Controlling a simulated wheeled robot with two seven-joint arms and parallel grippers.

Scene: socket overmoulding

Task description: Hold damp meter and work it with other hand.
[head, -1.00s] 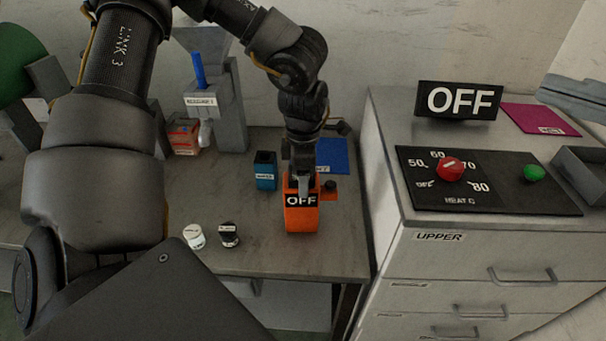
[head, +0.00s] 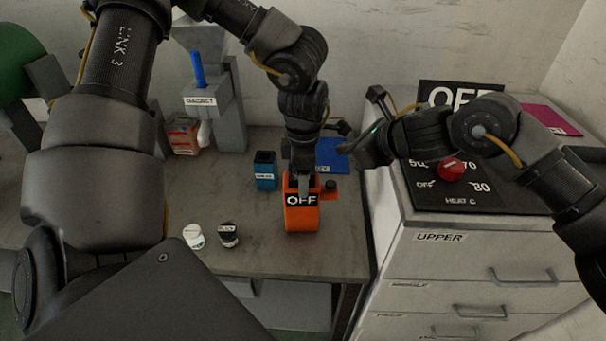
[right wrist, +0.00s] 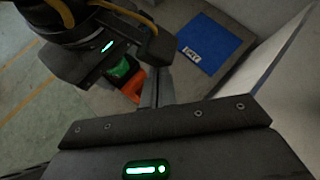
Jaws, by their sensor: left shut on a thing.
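The orange damp meter (head: 300,220) stands upright on the grey table, its black display reading OFF. A dark knob (head: 330,187) sticks out at its right side. My left gripper (head: 303,182) comes down from above and is shut on the meter's top. My right gripper (head: 354,150) is to the right of the meter, above the blue mat, apart from the knob. In the right wrist view its fingers (right wrist: 157,85) look close together with nothing between them. Part of the orange meter (right wrist: 133,86) shows beyond them, partly hidden by my left gripper.
A blue mat (head: 333,160) lies behind the meter and a teal box (head: 264,172) stands to its left. White (head: 194,236) and black (head: 229,234) small pots stand at the front left. The drawer cabinet (head: 440,262) with its heat panel rises at the right, under my right arm.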

